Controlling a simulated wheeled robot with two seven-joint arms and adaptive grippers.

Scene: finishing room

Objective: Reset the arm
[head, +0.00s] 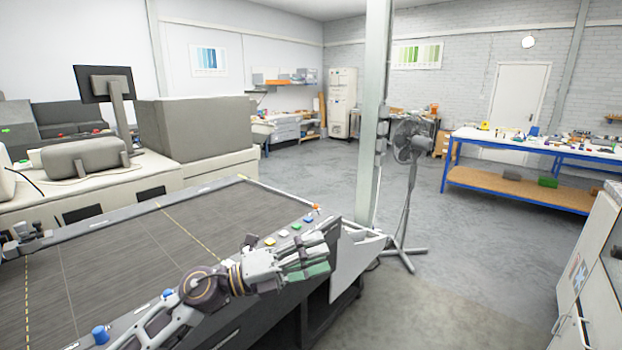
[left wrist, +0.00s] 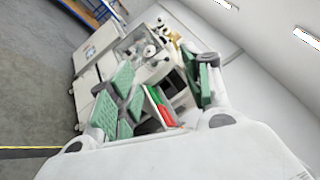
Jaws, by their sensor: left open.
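My left gripper (head: 318,262) is in the lower middle of the head view, its arm coming in from the left over the near edge of a dark flat-topped table. Its fingers have green pads and point right. In the left wrist view the left gripper (left wrist: 165,90) shows its green-padded fingers spread apart, with nothing held between them. My right gripper is in neither view.
The dark table (head: 120,255) has small coloured buttons along its right end. A grey pillar (head: 374,120) and a standing fan (head: 408,190) are beyond it. A blue-framed workbench (head: 530,148) with small items stands at the right. Open grey floor (head: 470,250) lies between.

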